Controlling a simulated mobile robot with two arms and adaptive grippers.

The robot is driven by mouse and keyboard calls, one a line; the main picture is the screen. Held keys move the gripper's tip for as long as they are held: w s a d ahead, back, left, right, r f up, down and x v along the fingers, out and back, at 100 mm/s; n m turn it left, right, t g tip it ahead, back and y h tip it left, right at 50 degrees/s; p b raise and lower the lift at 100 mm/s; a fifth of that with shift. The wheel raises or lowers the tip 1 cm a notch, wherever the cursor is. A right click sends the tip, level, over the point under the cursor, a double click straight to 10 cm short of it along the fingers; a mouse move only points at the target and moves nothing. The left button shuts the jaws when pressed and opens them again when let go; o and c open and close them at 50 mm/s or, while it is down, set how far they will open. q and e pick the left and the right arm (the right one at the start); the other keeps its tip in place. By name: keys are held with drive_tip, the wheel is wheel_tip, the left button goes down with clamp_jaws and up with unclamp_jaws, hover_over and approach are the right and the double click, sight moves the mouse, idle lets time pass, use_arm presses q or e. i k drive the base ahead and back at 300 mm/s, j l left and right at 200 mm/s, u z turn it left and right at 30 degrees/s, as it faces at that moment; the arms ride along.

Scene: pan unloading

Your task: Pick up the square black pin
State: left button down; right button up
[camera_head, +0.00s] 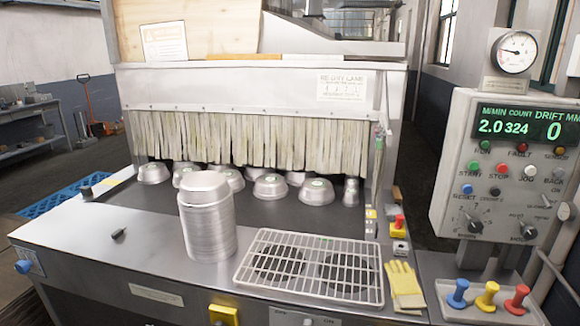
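A small dark object (119,233) lies on the bare steel top at the left front of the machine. It may be the square black pin, but it is too small for me to tell its shape. It is left of the stack of metal pans (207,225) and apart from it. Neither of my grippers shows in the head view.
A wire rack (309,267) and yellow gloves (404,283) lie right of the stack. Upturned pans (270,187) sit on the dark belt (300,215) by the strip curtain (250,140). A control panel (510,180) stands at right. Steel around the dark object is clear.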

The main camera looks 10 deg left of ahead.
sight(120, 231)
drive_tip(key=i+j+u, duration=0.3)
drive_tip(key=u, duration=0.15)
drive_tip(key=i+j+u, duration=0.3)
drive_tip(key=u, duration=0.2)
drive_tip(key=i+j+u, duration=0.1)
drive_tip(key=i+u, duration=0.35)
drive_tip(key=z, duration=2.1)
drive_tip(key=u, duration=2.1)
